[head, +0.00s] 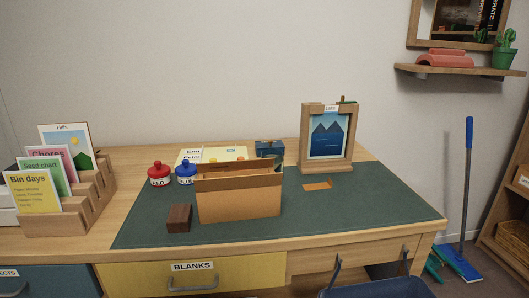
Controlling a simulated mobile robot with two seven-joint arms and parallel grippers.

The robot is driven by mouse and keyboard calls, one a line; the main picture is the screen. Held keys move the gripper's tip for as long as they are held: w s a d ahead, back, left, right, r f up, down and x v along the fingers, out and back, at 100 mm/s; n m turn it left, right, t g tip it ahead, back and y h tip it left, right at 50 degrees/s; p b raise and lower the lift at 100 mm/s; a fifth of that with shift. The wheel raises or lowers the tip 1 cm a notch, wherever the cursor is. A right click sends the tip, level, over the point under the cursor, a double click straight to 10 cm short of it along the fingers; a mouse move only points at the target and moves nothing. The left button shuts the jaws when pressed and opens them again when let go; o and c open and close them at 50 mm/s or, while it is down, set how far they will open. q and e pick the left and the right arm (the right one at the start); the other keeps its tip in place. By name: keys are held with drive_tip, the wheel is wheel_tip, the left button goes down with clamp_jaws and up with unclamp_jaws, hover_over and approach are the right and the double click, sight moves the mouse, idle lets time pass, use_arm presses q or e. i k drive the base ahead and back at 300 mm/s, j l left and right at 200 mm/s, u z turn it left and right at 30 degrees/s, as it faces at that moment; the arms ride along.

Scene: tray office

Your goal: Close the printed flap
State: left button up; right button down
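A brown box-like holder (239,203) stands upright on the green desk mat (340,215), with a darker raised strip along its top edge. Behind it, pale yellow printed sheets or flaps (232,153) stick up, with partly hidden black lettering. I cannot tell which part is the printed flap or how far it is open. A small orange piece (318,185) lies flat on the mat to the right, below the framed picture. Neither of my grippers shows in the head view.
A red jar (159,174) and a blue jar (185,173) stand left of the holder, and a dark brown block (179,218) in front. A wooden picture frame (328,168) stands at right, a card rack (80,205) at left. The mat's right side is mostly clear.

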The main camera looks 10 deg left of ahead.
sight(204, 168)
drive_tip(key=l+u, duration=0.3)
drive_tip(key=u, duration=0.15)
drive_tip(key=l+u, duration=0.3)
drive_tip(key=u, duration=0.15)
drive_tip(key=i, duration=0.05)
